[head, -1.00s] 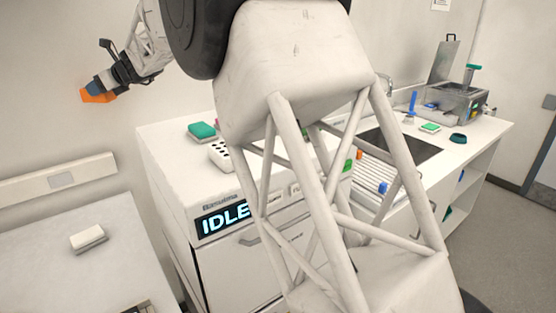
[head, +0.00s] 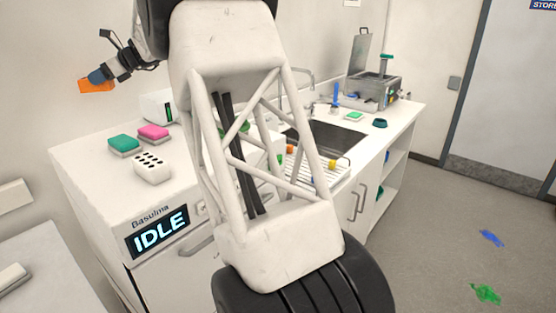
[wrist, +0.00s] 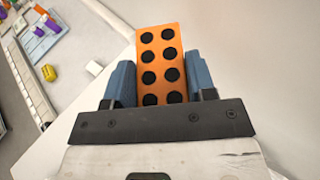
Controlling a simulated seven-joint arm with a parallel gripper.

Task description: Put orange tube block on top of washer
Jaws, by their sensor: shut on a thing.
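The orange tube block (wrist: 161,62), with two rows of dark round holes, is held between the blue fingers of my gripper (wrist: 160,85) in the wrist view. In the head view the orange block (head: 95,86) shows at the end of my gripper (head: 97,77), high at the upper left, in the air and apart from any surface. The washer (head: 150,232) is the white machine with a lit IDLE display at the left. Its top (head: 88,160) is partly clear. My arm hides part of its right side.
On the washer top stand a green-topped block (head: 125,144), a pink-topped block (head: 153,132) and a white block with dark holes (head: 152,168). A white box (head: 158,106) stands behind. A sink (head: 335,137) and a metal bath (head: 372,92) are further right.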

